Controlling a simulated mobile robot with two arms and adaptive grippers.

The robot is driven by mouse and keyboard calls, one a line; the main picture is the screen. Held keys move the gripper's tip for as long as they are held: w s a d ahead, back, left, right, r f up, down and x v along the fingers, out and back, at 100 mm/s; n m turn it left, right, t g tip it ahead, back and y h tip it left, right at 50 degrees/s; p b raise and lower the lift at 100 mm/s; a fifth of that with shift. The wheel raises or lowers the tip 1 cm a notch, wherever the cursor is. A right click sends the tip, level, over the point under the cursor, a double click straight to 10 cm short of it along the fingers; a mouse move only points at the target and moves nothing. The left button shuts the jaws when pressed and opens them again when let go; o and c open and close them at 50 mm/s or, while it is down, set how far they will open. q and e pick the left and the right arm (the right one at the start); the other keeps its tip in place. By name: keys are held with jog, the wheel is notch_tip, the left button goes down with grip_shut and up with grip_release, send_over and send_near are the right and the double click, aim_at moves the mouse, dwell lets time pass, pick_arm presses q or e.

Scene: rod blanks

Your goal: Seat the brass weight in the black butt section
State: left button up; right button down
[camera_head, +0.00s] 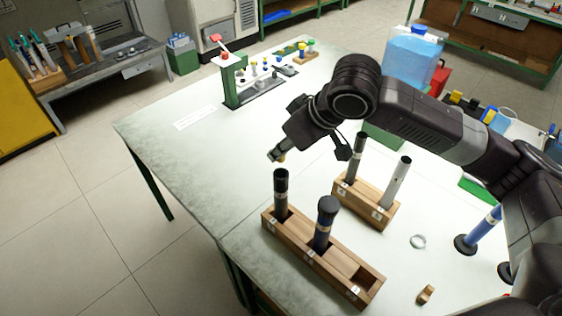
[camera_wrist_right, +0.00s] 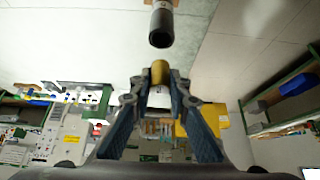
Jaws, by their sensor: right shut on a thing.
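My right gripper (camera_head: 276,157) is above and just behind the front wooden rack, shut on the small brass weight (camera_wrist_right: 160,72). In the wrist view the weight sticks out between the fingertips; in the head view only a bit of it shows. A black tube (camera_head: 281,192), which looks like the black butt section, stands upright in the left slot of the front rack. In the wrist view its open end (camera_wrist_right: 161,38) is close beyond the weight, with a gap between them. My left gripper is out of view.
The front rack (camera_head: 318,262) also holds a thicker black tube (camera_head: 325,222) and has an empty right slot. A second rack (camera_head: 366,205) behind holds a dark tube (camera_head: 356,157) and a silver tube (camera_head: 397,182). A metal ring (camera_head: 418,241) lies right.

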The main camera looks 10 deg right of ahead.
aim_at(276, 170)
jog(key=shift+f, duration=0.7)
notch_tip(276, 170, down, 4)
jog(key=shift+r+p, duration=0.15)
jog(key=shift+p, duration=0.15)
